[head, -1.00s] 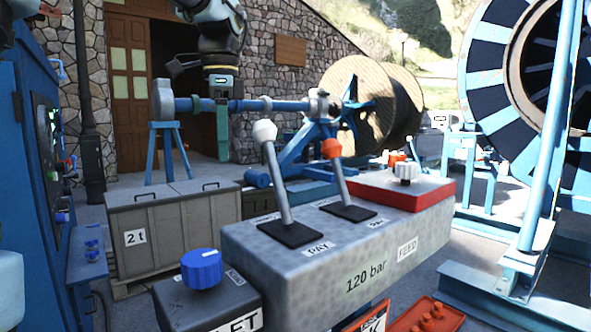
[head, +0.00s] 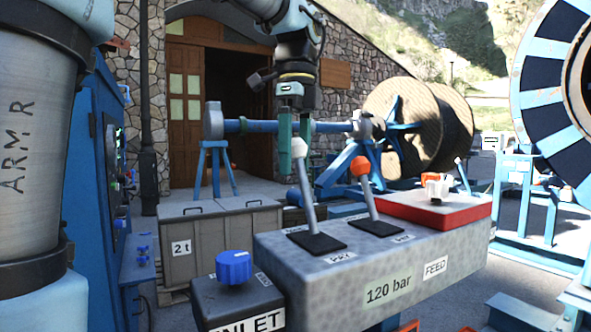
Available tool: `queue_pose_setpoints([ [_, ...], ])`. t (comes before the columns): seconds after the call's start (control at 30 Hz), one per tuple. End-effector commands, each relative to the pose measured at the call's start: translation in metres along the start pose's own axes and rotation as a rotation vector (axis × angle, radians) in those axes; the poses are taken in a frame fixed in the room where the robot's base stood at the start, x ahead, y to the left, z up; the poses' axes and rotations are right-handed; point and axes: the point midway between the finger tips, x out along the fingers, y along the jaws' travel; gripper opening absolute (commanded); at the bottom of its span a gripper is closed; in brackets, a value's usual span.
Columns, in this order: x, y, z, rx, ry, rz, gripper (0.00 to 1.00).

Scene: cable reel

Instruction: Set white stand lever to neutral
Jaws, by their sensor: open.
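The white-knobbed lever (head: 306,190) rises from a black base plate on the grey valve block (head: 370,275) in the head view. It tilts up and to the left, with its white knob (head: 299,148) at the top. My gripper (head: 295,137) hangs from above at the knob, fingers pointing down. The fingers are apart, one at each side of the knob in the picture; whether they touch it I cannot tell. The orange-knobbed lever (head: 372,197) stands just to the right, also tilted left.
A red box with a white knob (head: 437,186) sits at the block's right end. A blue knob (head: 234,266) tops the inlet box at front left. Grey crates (head: 220,236) and a cable drum (head: 418,127) stand behind. A large blue reel (head: 545,75) is at right.

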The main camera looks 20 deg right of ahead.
Motion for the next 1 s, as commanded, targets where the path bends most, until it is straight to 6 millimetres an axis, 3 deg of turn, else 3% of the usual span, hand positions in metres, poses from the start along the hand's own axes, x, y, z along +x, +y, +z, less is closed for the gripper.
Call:
queue_pose_setpoints([
  [0.2, 0.02, 0.0, 0.0, 0.0, 0.0, 0.0, 0.81],
  [0.53, 0.023, 0.0, 0.0, -0.001, 0.0, -0.002, 0.79],
  [1.0, 0.023, 0.0, 0.0, -0.001, 0.0, -0.001, 0.27],
])
